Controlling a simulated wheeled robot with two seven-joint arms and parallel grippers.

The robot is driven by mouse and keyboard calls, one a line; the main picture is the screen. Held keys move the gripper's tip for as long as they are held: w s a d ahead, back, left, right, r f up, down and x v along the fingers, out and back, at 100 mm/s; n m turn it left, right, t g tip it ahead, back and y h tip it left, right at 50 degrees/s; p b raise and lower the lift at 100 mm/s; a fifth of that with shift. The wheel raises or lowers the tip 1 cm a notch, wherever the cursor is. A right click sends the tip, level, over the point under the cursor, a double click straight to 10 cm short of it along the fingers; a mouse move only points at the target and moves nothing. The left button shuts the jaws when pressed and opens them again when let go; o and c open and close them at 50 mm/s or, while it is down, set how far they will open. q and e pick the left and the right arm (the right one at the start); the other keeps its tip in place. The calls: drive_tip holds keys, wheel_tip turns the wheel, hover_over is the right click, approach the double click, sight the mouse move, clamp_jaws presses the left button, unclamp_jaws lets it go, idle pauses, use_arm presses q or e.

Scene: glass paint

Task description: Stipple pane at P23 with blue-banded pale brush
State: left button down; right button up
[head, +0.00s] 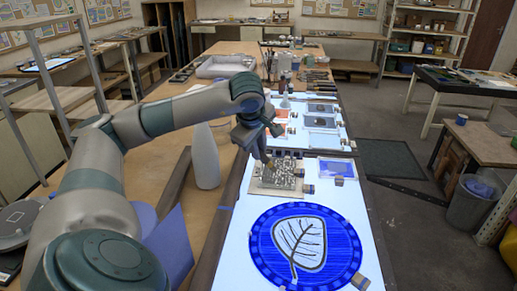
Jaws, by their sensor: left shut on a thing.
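My left gripper (258,135) is over the left edge of the light table, fingers pointing down. It is shut on a slim pale brush (268,160), whose lower end is at a small patterned panel on a tan board (255,187). I cannot make out a blue band on it or whether its tip touches. A round blue glass pane (349,252) with a pale leaf lies flat on the light table (235,255) in front. No P23 mark is legible. My right gripper is not in view.
A white bottle (206,160) stands left of the gripper, close to my left forearm. A small blue pane (338,168) and several sample panes lie farther back on the light table. Bottles and tools stand at its far end. A grey bin (470,205) stands at right.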

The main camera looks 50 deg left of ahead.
use_arm(q)
drive_tip(key=shift+f, duration=0.35)
drive_tip(key=shift+s+a+f+b, duration=0.1)
drive_tip(key=shift+a+f+b, duration=0.3)
drive_tip(key=shift+a, duration=0.05)
